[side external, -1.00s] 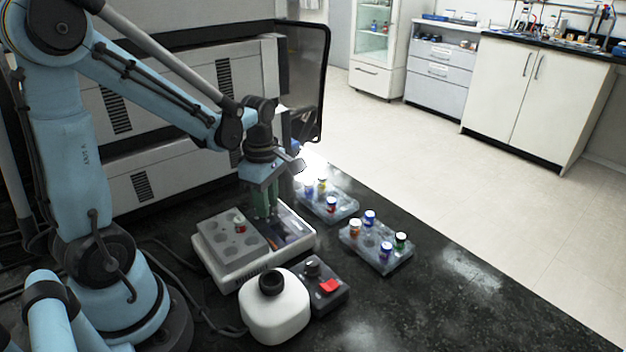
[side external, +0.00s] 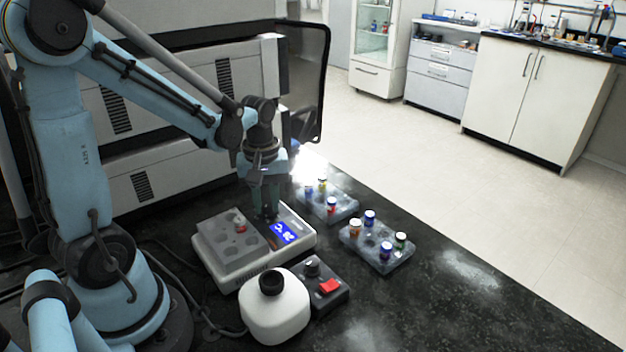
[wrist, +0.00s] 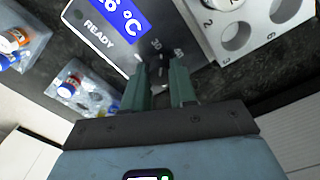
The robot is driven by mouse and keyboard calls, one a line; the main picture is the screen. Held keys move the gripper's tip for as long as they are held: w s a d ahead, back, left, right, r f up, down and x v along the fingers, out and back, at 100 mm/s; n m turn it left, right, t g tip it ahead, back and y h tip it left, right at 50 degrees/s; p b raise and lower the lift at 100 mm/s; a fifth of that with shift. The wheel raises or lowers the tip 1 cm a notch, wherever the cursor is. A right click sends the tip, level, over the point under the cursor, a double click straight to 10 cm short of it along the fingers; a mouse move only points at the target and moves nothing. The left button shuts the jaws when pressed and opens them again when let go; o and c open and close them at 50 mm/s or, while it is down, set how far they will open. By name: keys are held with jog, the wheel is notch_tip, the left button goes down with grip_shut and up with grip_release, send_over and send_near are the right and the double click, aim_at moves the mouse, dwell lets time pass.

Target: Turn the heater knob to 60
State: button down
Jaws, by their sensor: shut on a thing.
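The heater (side external: 232,283) is a white unit with a grey block with holes and a lit blue display (side external: 283,233). In the wrist view the heater (wrist: 88,48) shows "READY", a partly cut-off reading ending in "6 °C", and the printed mark 30 beside the knob. My gripper (side external: 267,212) points down at the heater's far side. In the wrist view my gripper (wrist: 159,72) is shut on the dark knob (wrist: 157,66). The fingers hide most of the knob, and its pointer cannot be made out.
A vial with a red label sits in the heater's block (side external: 240,226). Two clear racks of capped vials (side external: 330,214) (side external: 383,263) stand right of the heater. A white bottle (side external: 272,318) and a dark box with a red switch (side external: 326,287) stand in front. The bench at right is clear.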

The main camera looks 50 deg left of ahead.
jog(key=m, duration=0.4)
jog(key=shift+m, duration=0.3)
jog(key=m, duration=0.4)
jog(key=shift+m, duration=0.3)
jog(key=m, duration=0.3)
jog(key=shift+m, duration=0.3)
jog(key=m, duration=0.4)
jog(key=shift+m, duration=0.3)
jog(key=m, duration=0.3)
jog(key=shift+m, duration=0.3)
jog(key=m, duration=0.4)
jog(key=shift+m, duration=0.3)
jog(key=m, duration=0.4)
jog(key=shift+m, duration=1.9)
